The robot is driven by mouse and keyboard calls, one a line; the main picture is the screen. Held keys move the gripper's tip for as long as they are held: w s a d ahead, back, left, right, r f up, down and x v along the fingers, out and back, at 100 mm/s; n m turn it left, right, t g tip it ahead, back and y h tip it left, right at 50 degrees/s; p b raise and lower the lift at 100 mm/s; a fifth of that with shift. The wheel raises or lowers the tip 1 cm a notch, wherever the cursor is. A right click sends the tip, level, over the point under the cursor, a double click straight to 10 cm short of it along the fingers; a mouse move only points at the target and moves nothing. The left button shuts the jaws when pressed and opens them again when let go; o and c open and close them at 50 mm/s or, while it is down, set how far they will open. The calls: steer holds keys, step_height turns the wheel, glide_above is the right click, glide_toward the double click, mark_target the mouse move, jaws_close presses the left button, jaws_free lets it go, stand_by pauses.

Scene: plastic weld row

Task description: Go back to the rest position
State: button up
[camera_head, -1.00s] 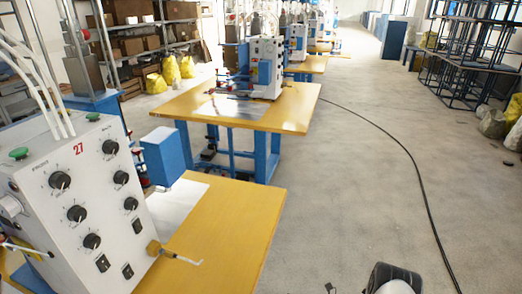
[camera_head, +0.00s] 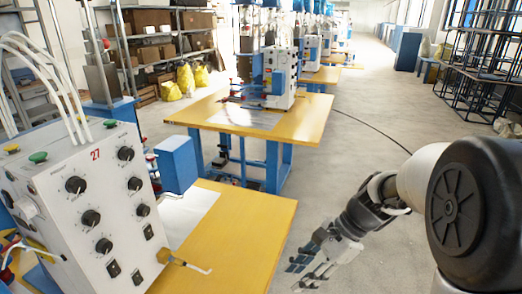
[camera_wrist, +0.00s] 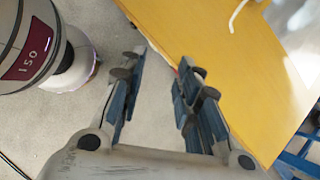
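My gripper (camera_head: 312,262) is at the lower middle right of the head view, beside the right edge of the near yellow table (camera_head: 238,232). In the wrist view my gripper (camera_wrist: 160,75) has its two blue-padded fingers apart with nothing between them. The floor and the corner of the yellow table (camera_wrist: 215,40) show beyond the fingertips. My arm reaches in from the right of the head view.
A white control box marked 27 (camera_head: 88,200) with knobs stands at the left. A second yellow table (camera_head: 285,125) with a welding machine (camera_head: 283,77) is further back. A black cable (camera_head: 375,130) lies on the open floor at right. Dark racks (camera_head: 485,65) stand at far right.

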steer(key=s+d+r+n+t+h, duration=0.2)
steer(key=s+r+n+h, duration=0.1)
steer(key=s+n, duration=0.4)
steer(key=s+d+r+n+t+h, duration=0.2)
steer(key=s+r+n, duration=0.4)
steer(key=s, duration=0.4)
steer(key=shift+s+d+r+n+t+h, duration=0.3)
steer(key=shift+n+t+h, duration=0.5)
steer(key=shift+n, duration=0.1)
